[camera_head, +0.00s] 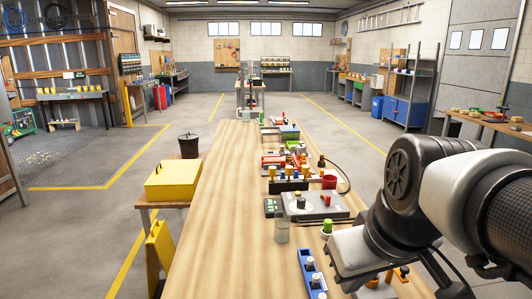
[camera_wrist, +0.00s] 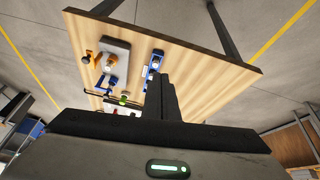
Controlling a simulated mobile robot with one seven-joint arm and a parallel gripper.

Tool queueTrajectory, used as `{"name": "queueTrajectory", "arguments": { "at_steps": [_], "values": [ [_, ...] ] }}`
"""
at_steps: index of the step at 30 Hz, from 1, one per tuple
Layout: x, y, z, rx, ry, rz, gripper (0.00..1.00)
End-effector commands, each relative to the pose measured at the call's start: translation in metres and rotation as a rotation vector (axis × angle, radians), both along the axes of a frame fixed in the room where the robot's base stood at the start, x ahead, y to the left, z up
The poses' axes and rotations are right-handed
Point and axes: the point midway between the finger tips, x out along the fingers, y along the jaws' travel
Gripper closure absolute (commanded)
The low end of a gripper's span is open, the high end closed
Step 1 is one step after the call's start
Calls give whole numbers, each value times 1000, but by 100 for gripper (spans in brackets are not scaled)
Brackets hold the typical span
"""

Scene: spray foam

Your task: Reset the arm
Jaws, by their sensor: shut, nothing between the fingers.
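My arm reaches in from the right side of the head view, bent over the right part of the long wooden workbench (camera_head: 222,215). My gripper (camera_wrist: 159,80) shows in the wrist view with its two dark fingers together and nothing between them. It hangs above the bench, which also shows in the wrist view (camera_wrist: 205,75). A blue holder with white-topped items (camera_wrist: 154,62) lies just beyond the fingertips in that picture. The same kind of blue holder (camera_head: 306,260) stands near the front of the bench in the head view, left of my arm. My fingers are not clearly visible in the head view.
A clear glass (camera_head: 282,232), a green-topped item (camera_head: 327,228) and a grey device (camera_head: 318,206) stand close to my arm. More tools line the bench's right side farther back. The bench's left half is bare. A yellow box (camera_head: 174,180) stands on a side table at left.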

Motion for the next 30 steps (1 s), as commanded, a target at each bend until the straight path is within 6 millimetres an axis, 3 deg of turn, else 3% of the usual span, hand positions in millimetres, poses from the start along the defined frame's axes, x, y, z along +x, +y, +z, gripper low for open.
{"name": "queueTrajectory", "arguments": {
  "at_steps": [5,6,14,21,25,30],
  "values": [
    [-30,-4,-23,61,-61,-208,100],
    [-29,-4,-3,64,-61,-218,100],
    [-28,-5,61,63,-55,-216,100],
    [-28,-5,137,63,-55,-215,100],
    [-28,-4,160,63,-54,-215,100],
    [-28,-4,166,63,-54,-215,100]
  ]
}}
